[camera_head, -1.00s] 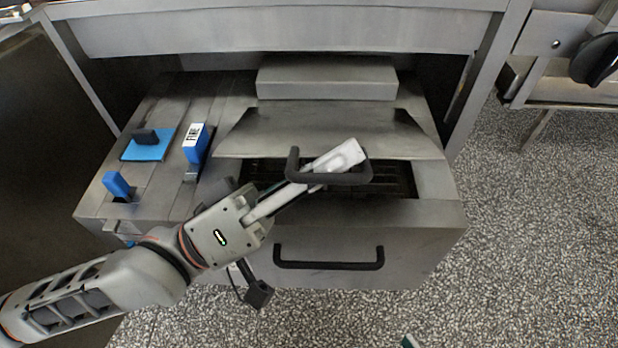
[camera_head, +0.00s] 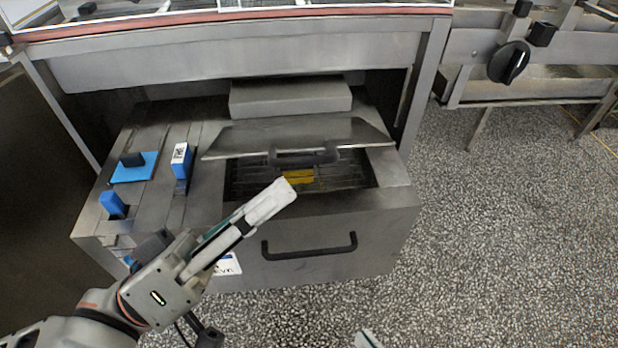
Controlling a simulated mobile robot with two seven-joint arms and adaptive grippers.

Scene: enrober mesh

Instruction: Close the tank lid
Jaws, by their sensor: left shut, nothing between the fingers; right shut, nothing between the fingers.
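The tank lid (camera_head: 290,133) is a grey metal plate tilted partly open over the tank opening. Its dark handle (camera_head: 304,157) is on the front edge. Under the lid a mesh and a yellow patch (camera_head: 299,177) show inside the tank. My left gripper (camera_head: 284,192) is shut and empty, in front of and below the lid handle, over the tank's front rim in the picture, apart from the handle. Only a small light tip, likely of my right gripper (camera_head: 368,340), shows at the bottom edge, over the floor.
The tank front (camera_head: 330,232) has a second dark handle (camera_head: 310,247). Blue levers (camera_head: 181,161) and a blue plate (camera_head: 134,167) stand left of the lid. A grey box (camera_head: 290,97) is behind it. A machine with a black knob (camera_head: 508,62) is at right. Speckled floor on the right is free.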

